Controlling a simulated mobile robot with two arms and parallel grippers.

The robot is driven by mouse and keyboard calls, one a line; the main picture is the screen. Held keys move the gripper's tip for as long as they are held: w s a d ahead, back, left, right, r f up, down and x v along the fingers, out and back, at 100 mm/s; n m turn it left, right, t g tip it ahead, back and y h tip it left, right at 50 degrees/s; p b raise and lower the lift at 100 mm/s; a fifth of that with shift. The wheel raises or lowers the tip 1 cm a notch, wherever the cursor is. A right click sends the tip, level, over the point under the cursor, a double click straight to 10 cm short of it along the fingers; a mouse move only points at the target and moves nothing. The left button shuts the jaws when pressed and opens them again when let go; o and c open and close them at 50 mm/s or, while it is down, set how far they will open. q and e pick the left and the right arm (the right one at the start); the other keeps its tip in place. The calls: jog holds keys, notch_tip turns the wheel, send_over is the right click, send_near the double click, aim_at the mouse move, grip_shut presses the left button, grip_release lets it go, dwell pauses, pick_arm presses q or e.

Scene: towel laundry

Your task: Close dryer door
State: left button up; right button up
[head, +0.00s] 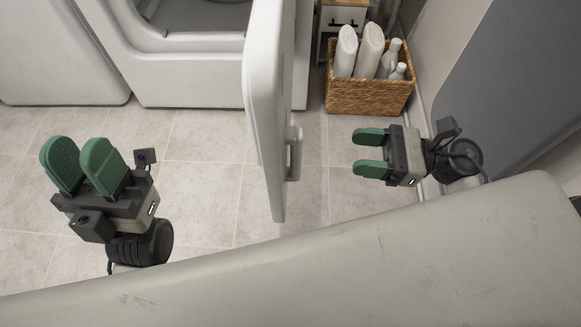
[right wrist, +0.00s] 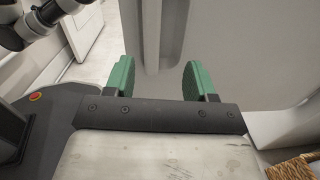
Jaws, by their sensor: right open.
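The white dryer door (head: 265,90) stands swung wide open, edge-on to me in the head view, with a vertical handle (head: 294,153) on its right face. The dryer (head: 200,86) is behind it with its dark opening partly in view at the top. My right gripper (head: 356,151) is open and empty to the right of the door, fingers pointing left at the handle with a gap between. In the right wrist view the door (right wrist: 240,50) lies ahead of the green fingers. My left gripper (head: 80,158) is open and empty left of the door, fingers pointing up.
A wicker basket (head: 369,97) with rolled white towels and bottles stands at the back right by the wall. Another white appliance (head: 60,60) is at the upper left. A grey-blue panel (head: 500,80) bounds the right side. Tiled floor (head: 205,200) is free left of the door.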

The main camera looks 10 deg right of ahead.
jog(key=w+a+n+g+b, duration=0.1)
jog(key=w+a, duration=0.1)
jog(key=a, duration=0.8)
jog(key=shift+a+f, duration=0.25)
jog(key=shift+f, duration=0.2)
jog(key=shift+w, duration=0.1)
grip_shut()
